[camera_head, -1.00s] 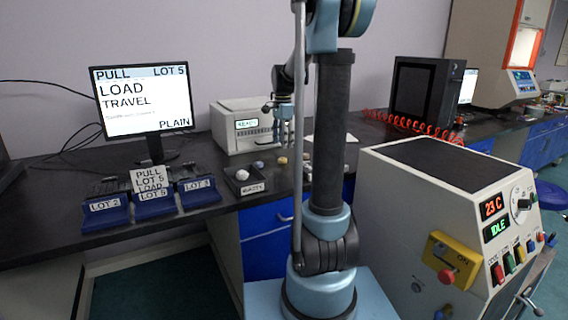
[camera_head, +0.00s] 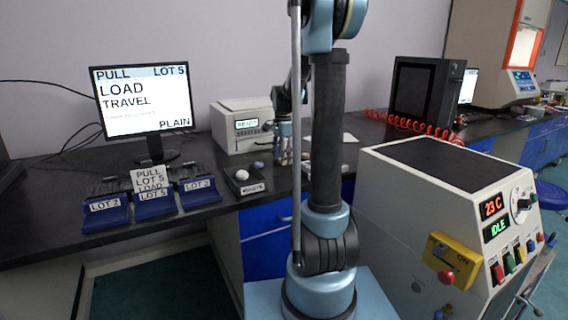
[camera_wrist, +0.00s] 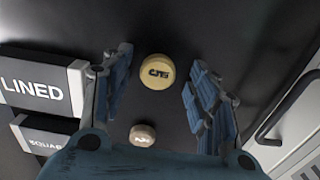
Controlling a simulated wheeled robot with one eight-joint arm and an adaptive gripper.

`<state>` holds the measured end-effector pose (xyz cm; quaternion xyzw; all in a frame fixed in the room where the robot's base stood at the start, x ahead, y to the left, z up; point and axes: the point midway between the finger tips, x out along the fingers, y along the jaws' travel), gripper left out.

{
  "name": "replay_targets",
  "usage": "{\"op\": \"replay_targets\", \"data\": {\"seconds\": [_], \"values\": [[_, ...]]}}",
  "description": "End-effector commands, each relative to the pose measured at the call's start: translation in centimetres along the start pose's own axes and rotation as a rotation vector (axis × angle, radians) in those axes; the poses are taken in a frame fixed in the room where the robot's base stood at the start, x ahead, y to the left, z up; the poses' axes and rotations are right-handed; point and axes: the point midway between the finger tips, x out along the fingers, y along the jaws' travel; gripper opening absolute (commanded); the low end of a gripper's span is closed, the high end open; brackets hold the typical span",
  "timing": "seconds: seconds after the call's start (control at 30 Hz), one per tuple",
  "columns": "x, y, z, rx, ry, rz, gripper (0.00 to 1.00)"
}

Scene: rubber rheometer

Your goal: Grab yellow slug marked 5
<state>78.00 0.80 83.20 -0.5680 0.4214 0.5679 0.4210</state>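A round yellow slug (camera_wrist: 157,71) with a dark mark on top lies on the black bench in the wrist view. The mark resembles a 5 with other strokes, but I cannot read it surely. My gripper (camera_wrist: 158,76) is open, its blue fingers on either side of the slug with gaps. A smaller tan slug (camera_wrist: 142,135) lies nearer my palm. In the head view my gripper (camera_head: 284,150) points down low over the bench, right of a small dark tray, and largely hides the yellow slug.
Signs reading LINED (camera_wrist: 38,85) and SQUARE (camera_wrist: 40,137) stand left of my gripper. The beige READY instrument (camera_head: 240,127) is behind. Blue LOT bins (camera_head: 155,206) are farther left.

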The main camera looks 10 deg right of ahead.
Motion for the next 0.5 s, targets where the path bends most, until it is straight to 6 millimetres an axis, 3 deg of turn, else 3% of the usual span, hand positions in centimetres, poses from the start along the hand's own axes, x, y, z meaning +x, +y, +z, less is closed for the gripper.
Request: {"op": "replay_targets", "data": {"seconds": [0.03, 0.17, 0.5], "values": [[-0.01, 0.0, -0.01, 0.0, 0.0, 0.0, 0.45], [-0.01, 0.01, -0.03, 0.0, 0.0, 0.0, 0.16], [-0.06, 0.02, -0.12, 0.002, 0.0, 0.0, 0.16]]}}
